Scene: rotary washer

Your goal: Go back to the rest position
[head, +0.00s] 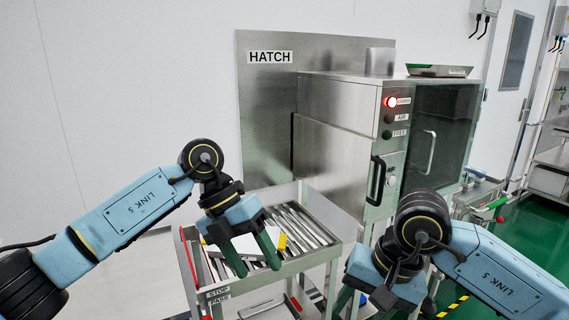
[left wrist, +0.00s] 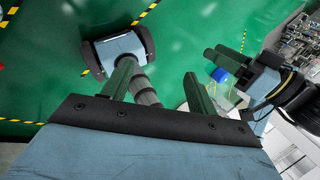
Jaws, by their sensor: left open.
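My left gripper (head: 254,255) is open, its two green fingers pointing down over the near part of the roller cart (head: 290,268). In the left wrist view its fingers (left wrist: 158,85) stand wide apart with nothing held between them. My right gripper (head: 362,303) is low at the bottom of the head view, right of the cart, and partly cut off. It also shows in the left wrist view (left wrist: 225,60), where its fingers are seen at an angle. I cannot tell how far apart they are.
A steel washer (head: 340,150) with a lit red lamp (head: 391,102) stands behind. Green floor (head: 530,230) is clear beyond.

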